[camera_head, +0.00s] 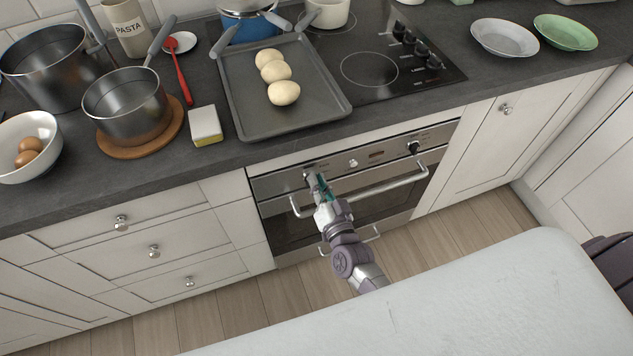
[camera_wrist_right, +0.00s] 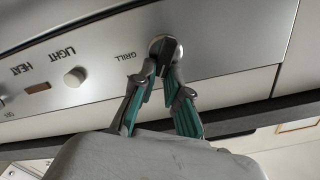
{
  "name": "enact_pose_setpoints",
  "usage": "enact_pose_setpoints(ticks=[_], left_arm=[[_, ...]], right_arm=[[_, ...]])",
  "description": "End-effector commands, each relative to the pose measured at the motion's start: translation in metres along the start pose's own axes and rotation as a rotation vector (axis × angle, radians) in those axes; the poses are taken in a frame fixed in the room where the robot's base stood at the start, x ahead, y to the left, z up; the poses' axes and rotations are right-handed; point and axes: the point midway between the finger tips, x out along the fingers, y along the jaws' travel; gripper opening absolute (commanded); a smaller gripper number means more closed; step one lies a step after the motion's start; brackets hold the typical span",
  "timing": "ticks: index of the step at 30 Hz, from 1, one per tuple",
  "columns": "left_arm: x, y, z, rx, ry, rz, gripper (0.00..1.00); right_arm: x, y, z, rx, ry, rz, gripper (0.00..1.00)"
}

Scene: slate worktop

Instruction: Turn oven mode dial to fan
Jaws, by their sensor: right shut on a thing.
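The built-in oven (camera_head: 380,211) has a steel control panel with dials. The mode dial (camera_wrist_right: 164,47) is at the left end of the panel in the head view, mostly hidden there by my gripper. In the right wrist view it is a round silver dial with a dark grip, and the word GRILL stands beside it. My right gripper (camera_head: 314,178) is shut on this dial; its teal-lined fingers (camera_wrist_right: 166,72) close around the grip. No FAN mark is readable, and the dial's exact setting is unclear. My left gripper is out of view.
The oven door handle (camera_head: 390,186) runs just below the panel, close to my right gripper. A small light knob (camera_wrist_right: 75,77) and the heat dial (camera_head: 414,147) are on the same panel. A baking tray (camera_head: 236,101) with dough balls sits on the worktop above.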

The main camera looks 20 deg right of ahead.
Motion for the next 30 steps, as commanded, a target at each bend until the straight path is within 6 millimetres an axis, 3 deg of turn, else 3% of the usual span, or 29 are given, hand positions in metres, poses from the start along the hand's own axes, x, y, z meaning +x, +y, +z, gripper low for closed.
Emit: enact_pose_setpoints(ticks=[15, 30], left_arm=[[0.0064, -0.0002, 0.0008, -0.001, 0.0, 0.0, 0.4], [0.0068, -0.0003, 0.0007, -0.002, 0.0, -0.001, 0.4]], right_arm=[[-0.0004, 0.0058, 0.0015, 0.293, -0.001, 0.0, 0.0], [-0.0005, 0.0064, 0.0015, 0.329, -0.001, 0.001, 0.0]])
